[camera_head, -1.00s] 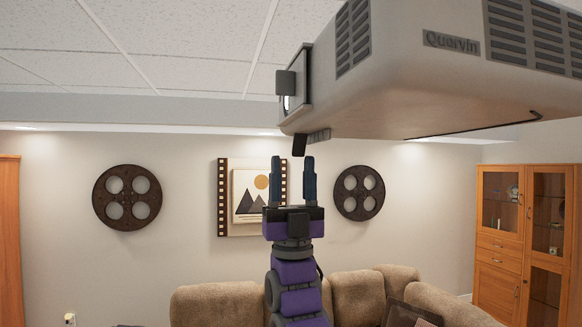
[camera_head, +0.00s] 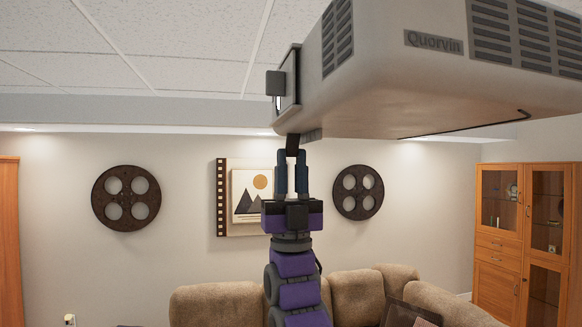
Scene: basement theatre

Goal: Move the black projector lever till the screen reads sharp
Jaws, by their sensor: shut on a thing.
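The grey projector (camera_head: 400,85), marked "Quorvin", hangs from the ceiling at the upper right. The black projector lever (camera_head: 292,143) hangs down below its lens end. My gripper (camera_head: 291,158) points straight up under that end, and its two blue fingers are shut on the lever's lower part. The lever's top end meets the projector's underside. A small dark square flap (camera_head: 276,83) stands out beside the lens end, at the left. The screen is not in view, so its sharpness cannot be seen.
A tan sofa (camera_head: 225,302) stands below, behind my arm. Wooden cabinets with glass doors (camera_head: 525,235) stand at the right. Two film-reel decorations and a framed picture (camera_head: 250,195) hang on the back wall. The air left of my arm is clear.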

